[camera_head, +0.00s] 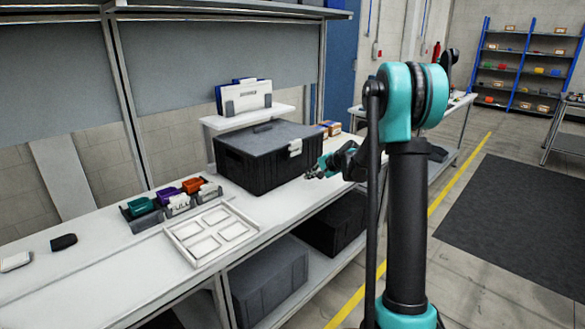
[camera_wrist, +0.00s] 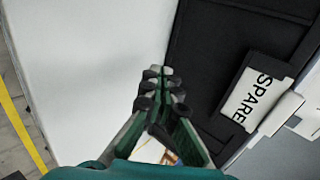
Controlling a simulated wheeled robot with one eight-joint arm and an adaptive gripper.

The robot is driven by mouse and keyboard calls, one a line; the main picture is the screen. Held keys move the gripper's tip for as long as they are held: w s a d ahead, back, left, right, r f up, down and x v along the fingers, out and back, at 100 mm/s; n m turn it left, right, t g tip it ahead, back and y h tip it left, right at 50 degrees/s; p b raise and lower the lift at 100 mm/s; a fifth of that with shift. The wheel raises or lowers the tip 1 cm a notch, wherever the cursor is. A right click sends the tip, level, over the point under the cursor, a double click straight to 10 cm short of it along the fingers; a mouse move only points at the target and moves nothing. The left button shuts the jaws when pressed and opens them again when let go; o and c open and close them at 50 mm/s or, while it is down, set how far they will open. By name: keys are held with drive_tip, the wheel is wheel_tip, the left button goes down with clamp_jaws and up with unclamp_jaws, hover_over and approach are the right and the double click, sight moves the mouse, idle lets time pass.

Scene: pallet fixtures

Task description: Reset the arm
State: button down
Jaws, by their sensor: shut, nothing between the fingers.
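My arm rises at the right of the head view and bends over toward the workbench. My gripper (camera_head: 312,174) is beside the right front of a closed black crate (camera_head: 252,172) on the bench. In the wrist view my gripper (camera_wrist: 163,72) is shut and empty, its fingertips together above the white bench top (camera_wrist: 85,60). The crate's dark side (camera_wrist: 215,50) is just right of the fingers, with a latch and a label reading SPARE (camera_wrist: 255,98). I cannot tell whether the fingers touch the crate.
A white tray with four-sided recesses (camera_head: 172,238) lies on the bench, with green, purple and orange items in holders (camera_head: 173,199) behind it. A small riser (camera_head: 215,122) stands behind the crate. Dark bins (camera_head: 268,282) sit on the lower shelf.

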drive_tip(key=s+d+f+n+g+h, duration=0.1)
drive_tip(key=s+d+f+n+h, duration=0.1)
drive_tip(key=s, duration=1.3)
drive_tip(key=s+d+f+n+g+h, duration=0.1)
drive_tip(key=s+d+f+n+h, duration=0.2)
drive_tip(key=s, duration=1.1)
drive_tip(key=s+d+f+n+g+h, duration=0.1)
drive_tip(key=s+d+n, duration=0.3)
drive_tip(key=s, duration=1.1)
drive_tip(key=shift+s+d+f+h, duration=0.35)
drive_tip(key=shift+d+f+h, duration=0.45)
drive_tip(key=shift+d, duration=0.4)
